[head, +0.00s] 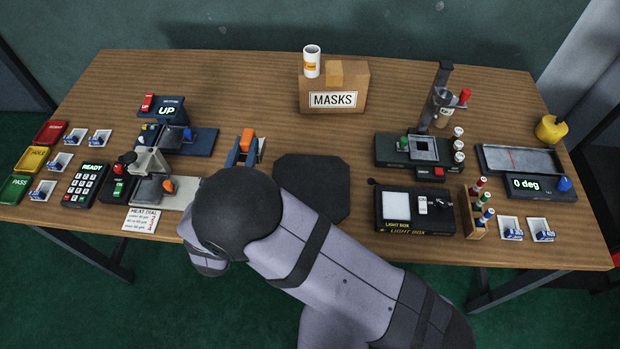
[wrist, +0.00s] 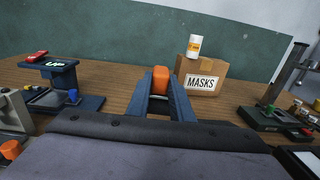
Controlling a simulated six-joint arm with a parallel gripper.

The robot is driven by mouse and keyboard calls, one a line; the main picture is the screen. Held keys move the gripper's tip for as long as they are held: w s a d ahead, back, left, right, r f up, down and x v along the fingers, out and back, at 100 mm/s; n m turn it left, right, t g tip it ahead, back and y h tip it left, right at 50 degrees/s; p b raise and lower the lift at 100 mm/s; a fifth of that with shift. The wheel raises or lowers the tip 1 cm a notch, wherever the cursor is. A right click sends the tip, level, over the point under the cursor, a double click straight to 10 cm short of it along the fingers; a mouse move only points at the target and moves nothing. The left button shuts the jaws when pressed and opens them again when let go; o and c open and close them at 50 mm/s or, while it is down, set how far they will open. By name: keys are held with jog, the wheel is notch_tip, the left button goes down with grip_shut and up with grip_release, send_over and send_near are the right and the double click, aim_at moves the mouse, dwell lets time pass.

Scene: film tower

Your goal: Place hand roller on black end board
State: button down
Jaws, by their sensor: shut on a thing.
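My gripper (head: 245,152) is shut on an orange-topped piece, taken as the hand roller (head: 247,136), right of the press device. In the wrist view the roller (wrist: 160,79) shows its orange block between the blue jaws (wrist: 161,95); its lower part is hidden. In the wrist view this board (wrist: 88,103) is left of the jaws.
The press (head: 150,160) and its pale near board (head: 186,190) are left of my arm. The UP display (head: 166,110) stands behind the dark board. A black mat (head: 325,185) lies right of my gripper.

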jog(key=s+d+r+m+g+h, duration=0.1)
jog(key=s+d+r+m+h, duration=0.15)
jog(key=d, duration=0.45)
jog(key=s+d+r+m+h, duration=0.1)
jog(key=d+m+h, duration=0.1)
jog(key=d+h, duration=0.35)
jog(key=y, duration=0.2)
send_over(305, 195)
jog(key=shift+n, duration=0.25)
jog(key=shift+w+f, duration=0.1)
jog(key=shift+f, duration=5)
jog(key=shift+f, duration=0.1)
jog(key=c, duration=1.6)
grip_release()
jog(key=shift+o, duration=0.2)
jog(key=b+v, duration=0.1)
jog(key=v, duration=0.5)
jog(key=b+v, duration=0.1)
jog(key=v, duration=0.5)
jog(key=shift+r+b, duration=0.3)
jog(key=shift+b, duration=0.1)
